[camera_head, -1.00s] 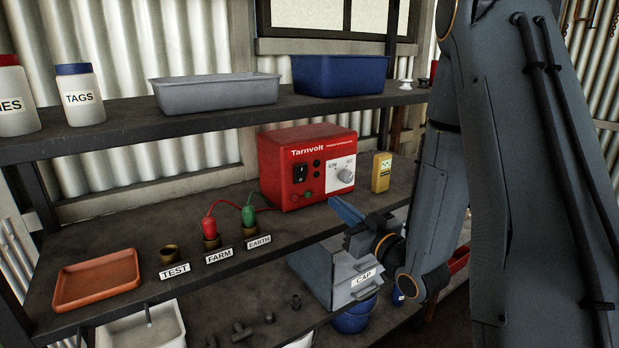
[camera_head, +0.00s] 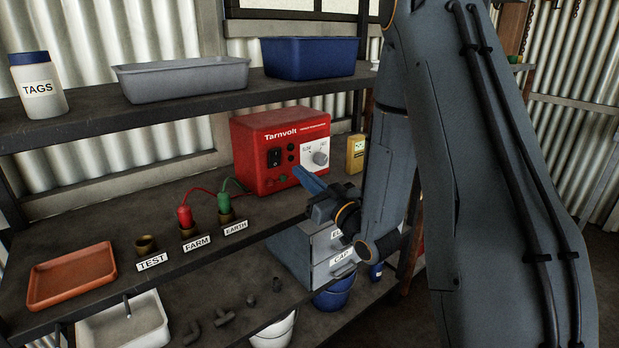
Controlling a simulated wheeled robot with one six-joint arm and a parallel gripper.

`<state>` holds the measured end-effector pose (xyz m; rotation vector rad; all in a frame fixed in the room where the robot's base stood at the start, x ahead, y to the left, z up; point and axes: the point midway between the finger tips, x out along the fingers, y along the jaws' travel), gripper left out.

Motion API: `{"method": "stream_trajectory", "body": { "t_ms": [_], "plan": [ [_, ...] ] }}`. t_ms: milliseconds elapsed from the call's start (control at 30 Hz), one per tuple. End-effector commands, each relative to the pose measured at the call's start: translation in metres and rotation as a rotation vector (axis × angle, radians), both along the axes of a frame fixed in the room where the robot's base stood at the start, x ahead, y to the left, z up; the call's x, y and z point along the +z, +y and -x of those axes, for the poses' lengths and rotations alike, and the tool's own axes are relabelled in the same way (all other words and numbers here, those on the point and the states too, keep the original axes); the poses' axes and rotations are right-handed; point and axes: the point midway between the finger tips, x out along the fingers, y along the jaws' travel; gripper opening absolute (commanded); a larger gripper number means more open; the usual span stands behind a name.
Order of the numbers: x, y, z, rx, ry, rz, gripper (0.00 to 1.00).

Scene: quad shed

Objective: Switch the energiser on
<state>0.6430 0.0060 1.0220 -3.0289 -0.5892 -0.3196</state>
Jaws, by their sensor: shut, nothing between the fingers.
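The energiser (camera_head: 262,172) is a red box marked Tarnvolt, standing on the middle shelf. A black rocker switch (camera_head: 275,157) is on the left of its front. A white panel with a grey knob (camera_head: 320,158) is on the right of its front. I cannot tell the switch's position at this size. My gripper (camera_head: 298,172) is shut and empty, with its blue fingers pointing up and left in front of the energiser. The fingertips appear just below and right of the switch; I cannot tell whether they touch the box.
Red plug (camera_head: 184,216) and green plug (camera_head: 224,202) sit in the FARM and EARTH sockets, with leads to the energiser. The TEST socket (camera_head: 147,244) is empty. A yellow tester (camera_head: 355,154) stands right of the box. The upper shelf (camera_head: 190,112) overhangs.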

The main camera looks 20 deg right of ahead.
Motion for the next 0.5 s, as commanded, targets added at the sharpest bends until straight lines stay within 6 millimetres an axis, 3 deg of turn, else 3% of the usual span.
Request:
{"method": "stream_trajectory", "body": {
  "t_ms": [300, 500],
  "plan": [
    [0.014, 0.023, -0.054, 0.002, 0.0, 0.0, 0.0],
    [0.018, 0.03, -0.074, 0.001, 0.001, 0.0, 0.0]
  ]
}}
